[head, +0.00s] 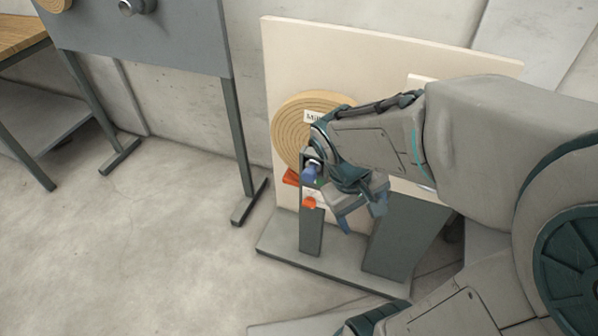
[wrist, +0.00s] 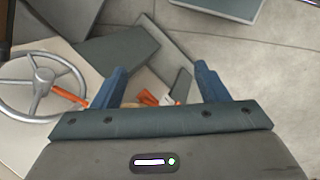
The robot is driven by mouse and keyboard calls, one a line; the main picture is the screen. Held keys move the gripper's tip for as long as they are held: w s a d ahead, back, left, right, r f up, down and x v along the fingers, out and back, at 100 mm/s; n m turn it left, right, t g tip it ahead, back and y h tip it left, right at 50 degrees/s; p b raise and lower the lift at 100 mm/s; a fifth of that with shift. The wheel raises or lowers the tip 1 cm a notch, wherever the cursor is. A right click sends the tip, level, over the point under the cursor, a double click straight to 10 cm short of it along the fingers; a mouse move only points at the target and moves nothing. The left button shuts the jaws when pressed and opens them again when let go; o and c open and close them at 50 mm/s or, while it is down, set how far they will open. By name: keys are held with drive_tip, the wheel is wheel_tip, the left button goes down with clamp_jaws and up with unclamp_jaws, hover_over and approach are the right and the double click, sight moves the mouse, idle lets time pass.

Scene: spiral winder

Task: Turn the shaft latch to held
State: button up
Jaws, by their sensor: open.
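My gripper (head: 362,218) is in front of the cream board's stand in the head view, its blue fingers pointing down. In the wrist view my gripper (wrist: 160,72) is open, with its fingers wide apart. A small orange piece (wrist: 148,98), which looks like the shaft latch, shows between the fingers beside a grey post. I see no contact with it. In the head view an orange knob (head: 309,202) sits at the top of a short grey post, left of my gripper. The latch's setting cannot be read, and my arm hides part of the mechanism.
A wooden spiral disc (head: 288,125) is on the cream board (head: 300,50), partly behind my arm. A grey handwheel (wrist: 38,88) with an orange lever (wrist: 69,95) is at left in the wrist view. A grey panel stand (head: 150,45) is at left; floor in front is clear.

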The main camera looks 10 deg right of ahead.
drive_tip(key=w+d+f+n+h+b, duration=0.2)
drive_tip(key=f+n+h+b, duration=0.1)
drive_tip(key=f, duration=0.3)
drive_tip(key=w+d+f+n+h+b, duration=0.1)
drive_tip(key=w+f+n+h+b, duration=0.1)
drive_tip(key=f+n+h+b, duration=0.3)
drive_tip(key=n+t+y+b, duration=0.3)
drive_tip(key=n+t+b, duration=1.25)
drive_tip(key=n, duration=0.35)
approach(307, 206)
drive_tip(key=shift+t, duration=0.35)
drive_tip(key=x, duration=0.3)
drive_tip(key=b+x, duration=0.1)
drive_tip(key=x, duration=0.2)
drive_tip(key=b+x, duration=0.1)
drive_tip(key=x, duration=0.2)
drive_tip(key=shift+w+d+f, duration=0.1)
drive_tip(key=shift+d+f, duration=0.2)
drive_tip(key=c, duration=1)
